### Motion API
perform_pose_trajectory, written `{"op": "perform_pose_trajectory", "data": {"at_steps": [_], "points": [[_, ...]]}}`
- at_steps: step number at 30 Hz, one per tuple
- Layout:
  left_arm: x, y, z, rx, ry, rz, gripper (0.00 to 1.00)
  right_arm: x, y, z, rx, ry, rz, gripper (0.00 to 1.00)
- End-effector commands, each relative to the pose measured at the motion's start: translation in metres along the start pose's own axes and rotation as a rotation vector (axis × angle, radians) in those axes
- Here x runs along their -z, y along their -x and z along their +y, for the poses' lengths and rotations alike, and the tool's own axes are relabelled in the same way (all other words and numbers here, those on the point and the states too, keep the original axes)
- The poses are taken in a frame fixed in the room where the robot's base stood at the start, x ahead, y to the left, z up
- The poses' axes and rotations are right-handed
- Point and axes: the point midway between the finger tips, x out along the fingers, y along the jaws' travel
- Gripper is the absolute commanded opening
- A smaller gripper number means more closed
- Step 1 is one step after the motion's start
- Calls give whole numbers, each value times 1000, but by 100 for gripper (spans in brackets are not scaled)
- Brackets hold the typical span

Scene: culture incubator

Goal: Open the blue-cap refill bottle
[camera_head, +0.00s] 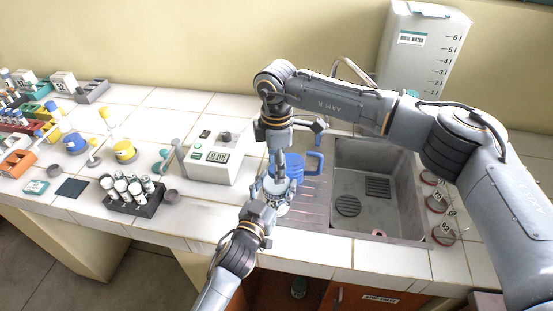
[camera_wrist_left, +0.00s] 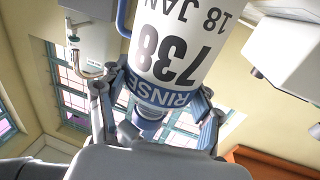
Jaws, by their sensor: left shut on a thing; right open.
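In the left wrist view the bottle (camera_wrist_left: 175,50) fills the upper middle, with a blue RINSE band and the number 738 upside down. My left gripper (camera_head: 268,205) is shut around the bottle, with a finger on each side in its wrist view (camera_wrist_left: 155,108). My right gripper (camera_head: 274,187) is open and points down at the bottle's top.
The metal sink (camera_head: 372,225) is to the right. A white instrument (camera_head: 212,160) and a dark rack of tubes (camera_head: 147,207) are to the left.

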Motion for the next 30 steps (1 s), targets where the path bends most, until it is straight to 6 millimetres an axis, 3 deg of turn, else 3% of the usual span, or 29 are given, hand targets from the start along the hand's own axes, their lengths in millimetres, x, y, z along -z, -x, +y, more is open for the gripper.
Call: {"op": "perform_pose_trajectory", "data": {"at_steps": [3, 11, 23, 26, 30], "points": [[0, 0, 0, 0, 0, -1, 0, 0, 0, 0, 0, 0, 0, 55], [0, 0, 0, 0, 0, -1, 0, 0, 0, 0, 0, 0, 0, 2], [0, 0, 0, 0, -1, -1, 0, 0, 0, 0, 0, 36, 0, 0], [0, 0, 0, 0, -1, -1, 0, 0, 0, 0, -1, 165, 0, 0], [0, 0, 0, 0, -1, 0, 0, 0, 1, 0, -1, 464, 0, 0]]}}
